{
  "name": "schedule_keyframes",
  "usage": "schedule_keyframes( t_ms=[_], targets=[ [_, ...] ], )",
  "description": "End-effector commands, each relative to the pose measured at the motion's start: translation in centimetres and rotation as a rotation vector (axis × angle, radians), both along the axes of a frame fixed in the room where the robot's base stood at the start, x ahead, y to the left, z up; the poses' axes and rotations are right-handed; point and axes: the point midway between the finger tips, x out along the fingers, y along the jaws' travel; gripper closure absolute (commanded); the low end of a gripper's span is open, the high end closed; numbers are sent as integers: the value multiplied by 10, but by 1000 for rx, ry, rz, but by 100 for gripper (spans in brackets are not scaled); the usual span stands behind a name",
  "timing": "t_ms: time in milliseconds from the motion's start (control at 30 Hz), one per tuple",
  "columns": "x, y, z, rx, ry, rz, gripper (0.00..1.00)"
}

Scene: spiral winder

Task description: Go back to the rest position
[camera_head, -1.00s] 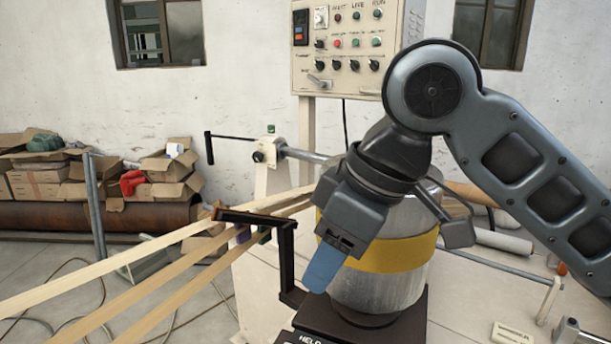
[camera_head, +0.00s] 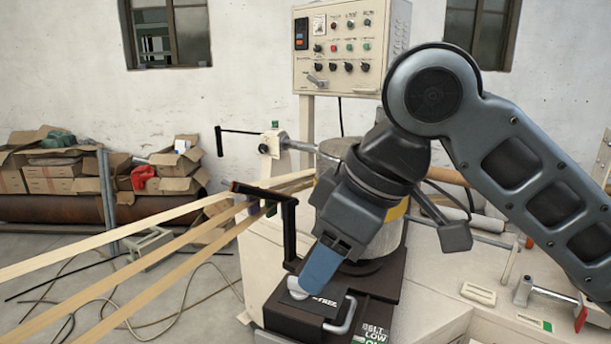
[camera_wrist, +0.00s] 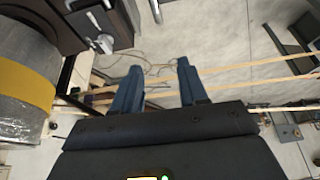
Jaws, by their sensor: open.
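My gripper (camera_head: 322,266) hangs in front of the metal drum (camera_head: 383,238) with the yellow band in the head view, its blue fingers pointing down. In the wrist view my gripper (camera_wrist: 157,88) has its two blue fingers spread apart with nothing between them but floor and strips farther off. The drum (camera_wrist: 22,115) shows at the left edge of the wrist view, beside the fingers. My forearm hides part of the drum in the head view.
Pale strips (camera_head: 120,247) run from lower left to a black guide frame (camera_head: 288,232). A dark machine block with a silver handle (camera_head: 345,315) lies below my gripper. A control panel (camera_head: 341,47) stands behind. Cardboard boxes (camera_head: 52,178) lie at the left wall.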

Motion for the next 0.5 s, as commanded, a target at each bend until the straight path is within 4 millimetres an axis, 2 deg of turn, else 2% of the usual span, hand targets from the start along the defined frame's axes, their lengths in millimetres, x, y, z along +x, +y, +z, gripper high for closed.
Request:
schedule_keyframes(
  t_ms=[500],
  targets=[
    [-5, 45, -17, 267, -10, -25, 57]
  ],
)
